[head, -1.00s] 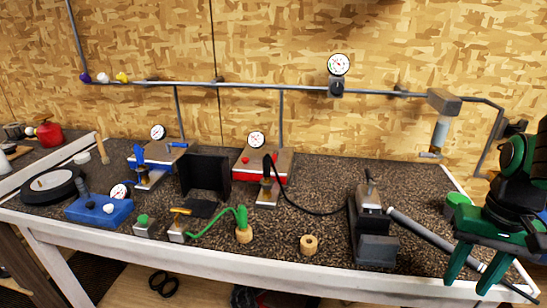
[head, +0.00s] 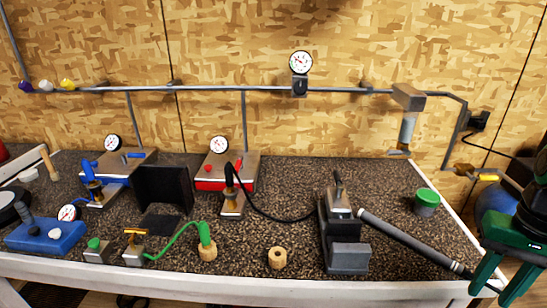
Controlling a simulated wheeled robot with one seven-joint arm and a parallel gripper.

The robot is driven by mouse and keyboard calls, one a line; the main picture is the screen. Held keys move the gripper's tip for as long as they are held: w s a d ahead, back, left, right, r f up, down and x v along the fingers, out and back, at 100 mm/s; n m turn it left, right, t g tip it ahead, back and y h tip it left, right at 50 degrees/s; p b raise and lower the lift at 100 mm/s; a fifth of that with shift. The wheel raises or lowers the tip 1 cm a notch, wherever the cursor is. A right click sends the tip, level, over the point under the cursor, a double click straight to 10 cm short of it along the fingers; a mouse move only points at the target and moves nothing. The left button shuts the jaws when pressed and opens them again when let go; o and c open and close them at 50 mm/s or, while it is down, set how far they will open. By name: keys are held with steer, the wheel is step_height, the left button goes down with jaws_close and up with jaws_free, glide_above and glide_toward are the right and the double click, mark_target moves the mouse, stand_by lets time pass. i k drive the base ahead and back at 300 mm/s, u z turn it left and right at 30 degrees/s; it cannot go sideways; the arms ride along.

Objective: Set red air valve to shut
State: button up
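The red unit (head: 208,186) stands on the bench left of centre, with a red front, a brownish top and a round gauge (head: 219,145). A small red lever (head: 239,163), which looks like the red air valve, stands upright at its right side, partly behind the black hose. Its exact setting is too small to tell. A red knob (head: 208,168) is on the unit's top left. My green gripper (head: 490,296) is at the lower right edge, fingers apart and pointing down, far from the red unit. I see nothing between the fingers.
A black hose (head: 268,214) runs from the brass fitting (head: 231,203) before the red unit to the grey clamp (head: 347,255). A long grey shaft (head: 408,238) reaches towards my gripper. A pipe (head: 210,88) crosses the wall.

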mark_target(238, 165)
steer(key=z, duration=1.55)
steer(key=k, duration=0.45)
steer(key=u, duration=2.05)
